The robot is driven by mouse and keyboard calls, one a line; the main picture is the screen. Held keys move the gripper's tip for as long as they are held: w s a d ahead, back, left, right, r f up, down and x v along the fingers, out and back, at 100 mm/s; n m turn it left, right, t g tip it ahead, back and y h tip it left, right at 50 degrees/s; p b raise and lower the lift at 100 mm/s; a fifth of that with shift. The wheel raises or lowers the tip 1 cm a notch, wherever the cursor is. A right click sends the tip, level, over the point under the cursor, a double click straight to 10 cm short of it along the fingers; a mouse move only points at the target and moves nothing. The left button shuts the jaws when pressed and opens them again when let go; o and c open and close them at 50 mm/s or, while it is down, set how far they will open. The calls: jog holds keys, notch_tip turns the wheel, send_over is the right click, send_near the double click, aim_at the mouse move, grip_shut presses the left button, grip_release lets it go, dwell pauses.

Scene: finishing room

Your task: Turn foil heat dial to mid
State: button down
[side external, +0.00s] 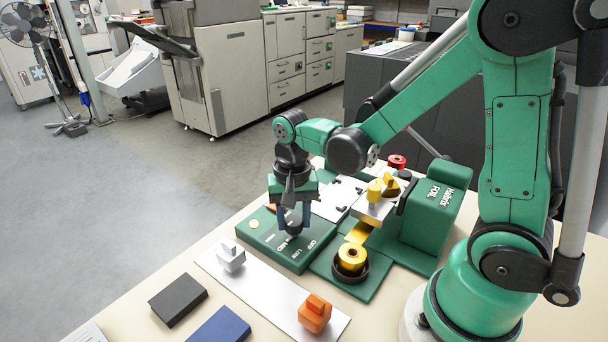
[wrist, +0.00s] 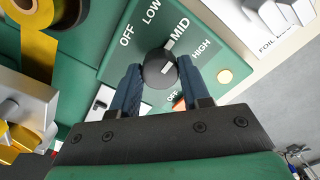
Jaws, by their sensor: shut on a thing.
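The dark round heat dial (wrist: 156,68) sits on the green control panel (wrist: 118,60), with OFF, LOW, MID and HIGH printed around it. My gripper (wrist: 163,76) is shut on the dial, one blue finger on each side. A pale mark shows on the dial's face and another pale mark lies by its edge near MID. I cannot tell the exact pointer angle. In the side view my gripper (side external: 294,218) points down over the panel (side external: 270,250) and partly hides the dial.
The green foil machine (side external: 428,225) stands right of the panel, with a gold foil roll (side external: 351,257) in front. A metal strip (side external: 270,291) in front carries a grey block (side external: 231,258) and an orange block (side external: 314,315). Black (side external: 178,299) and blue (side external: 220,327) blocks lie nearby.

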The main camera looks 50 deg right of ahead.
aim_at(294, 220)
dwell(0.3)
jog(key=shift+c, duration=2.1)
grip_release()
jog(key=shift+r, duration=2.8)
